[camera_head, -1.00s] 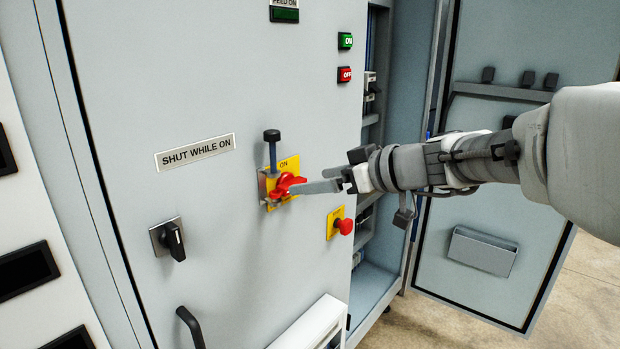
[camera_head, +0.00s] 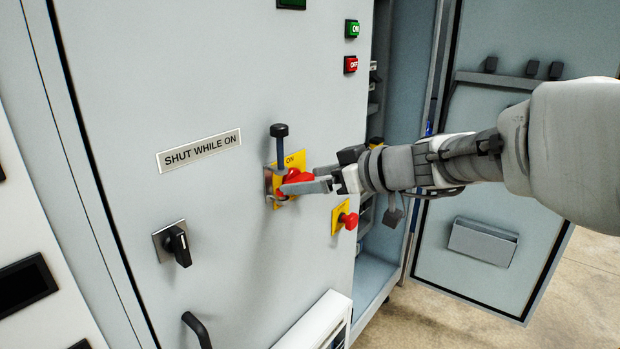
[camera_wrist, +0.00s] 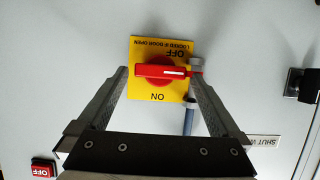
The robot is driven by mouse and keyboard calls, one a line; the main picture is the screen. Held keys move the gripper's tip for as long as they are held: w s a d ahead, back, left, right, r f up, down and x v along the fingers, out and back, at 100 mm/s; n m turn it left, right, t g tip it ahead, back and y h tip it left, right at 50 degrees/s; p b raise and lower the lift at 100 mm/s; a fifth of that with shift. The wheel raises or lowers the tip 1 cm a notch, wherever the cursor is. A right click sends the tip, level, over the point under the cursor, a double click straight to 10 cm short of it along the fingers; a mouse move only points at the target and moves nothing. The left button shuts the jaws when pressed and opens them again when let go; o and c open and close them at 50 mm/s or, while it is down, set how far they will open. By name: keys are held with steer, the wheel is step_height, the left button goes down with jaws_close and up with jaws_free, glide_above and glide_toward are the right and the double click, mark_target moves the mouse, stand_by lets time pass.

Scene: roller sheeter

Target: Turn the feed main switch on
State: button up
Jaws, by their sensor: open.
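The feed main switch is a red rotary handle (camera_head: 294,175) on a yellow plate (camera_head: 299,159) on the cabinet door. In the wrist view the red handle (camera_wrist: 160,71) lies crosswise between the OFF and ON marks, and the yellow plate (camera_wrist: 143,47) appears upside down. My gripper (camera_head: 300,181) is at the switch. In the wrist view my gripper (camera_wrist: 159,73) is open, with one finger on each side of the handle. The right fingertip is close to the handle's end; contact cannot be told. In the head view the fingers partly hide the handle.
A black-knobbed pin (camera_head: 280,146) in a bracket stands at the plate's left edge, close to the fingers. A red emergency button (camera_head: 348,220) sits lower right. An open cabinet door (camera_head: 480,210) stands behind my arm.

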steer(key=c, duration=1.2)
steer(key=shift+w+d+f+m+g+y+b, duration=0.2)
steer(key=shift+m+g+y+b, duration=0.7)
steer(key=shift+m, duration=1.3)
steer(key=shift+w+d+f+m+g+y+b, duration=0.1)
steer(key=shift+w+f+m+g+y+b, duration=0.2)
steer(key=shift+m+y, duration=1.45)
steer(key=shift+w+d+f+m+g+y+b, duration=0.15)
steer(key=shift+m+g+y+b, duration=0.5)
steer(key=shift+m, duration=2)
steer(key=o, duration=1.2)
